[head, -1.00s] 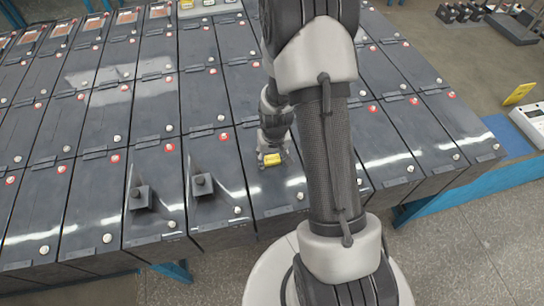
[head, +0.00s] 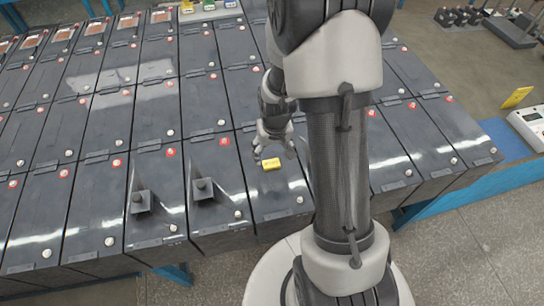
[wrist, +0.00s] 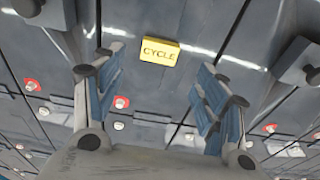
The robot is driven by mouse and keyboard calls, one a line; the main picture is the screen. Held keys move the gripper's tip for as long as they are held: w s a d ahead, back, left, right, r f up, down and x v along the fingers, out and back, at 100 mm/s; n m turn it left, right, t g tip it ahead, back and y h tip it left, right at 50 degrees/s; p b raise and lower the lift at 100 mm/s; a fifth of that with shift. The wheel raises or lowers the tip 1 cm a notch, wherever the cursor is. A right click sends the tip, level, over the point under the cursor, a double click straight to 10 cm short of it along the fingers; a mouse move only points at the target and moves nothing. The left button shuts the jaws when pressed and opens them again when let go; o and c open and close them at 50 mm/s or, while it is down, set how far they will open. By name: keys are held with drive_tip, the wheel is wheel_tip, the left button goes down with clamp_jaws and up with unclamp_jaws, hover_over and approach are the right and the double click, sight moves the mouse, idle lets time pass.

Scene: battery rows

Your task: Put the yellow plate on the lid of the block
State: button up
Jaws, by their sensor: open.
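The yellow plate (head: 271,164) lies flat on the dark lid (head: 275,190) of a block in the front row, just right of two blocks with small dark fittings. In the wrist view the plate (wrist: 160,51) shows the word CYCLE. It is apart from both fingers, beyond and between the fingertips. My gripper (head: 273,154) is open and empty, just above and behind the plate in the head view. Its two blue-padded fingers (wrist: 160,78) are spread wide in the wrist view.
Dark fittings with upright thin plates stand on two neighbouring blocks, at left (head: 141,199) and nearer (head: 204,190). Rows of dark blocks with red and white caps fill the table. A yellow sign (head: 517,97) and a white device (head: 528,128) are at right.

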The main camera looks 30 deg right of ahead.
drive_tip(key=s+a+r+n+t, duration=0.1)
drive_tip(key=s+a+r, duration=0.2)
drive_tip(key=r, duration=0.7)
drive_tip(key=s+a+r, duration=0.3)
drive_tip(key=a+r, duration=0.1)
drive_tip(key=r, duration=0.5)
drive_tip(key=s+a+r+n+t, duration=0.1)
drive_tip(key=s+a+r, duration=0.1)
drive_tip(key=s+r, duration=0.2)
drive_tip(key=s+a+r+n, duration=0.1)
drive_tip(key=s+r, duration=0.3)
drive_tip(key=s, duration=0.4)
drive_tip(key=shift+s+a+t, duration=0.25)
drive_tip(key=shift+a+t, duration=0.15)
drive_tip(key=shift+a, duration=0.5)
drive_tip(key=shift+f, duration=0.15)
wheel_tip(320, 180, down, 12)
drive_tip(key=b, duration=1.2)
drive_tip(key=shift+f, duration=0.15)
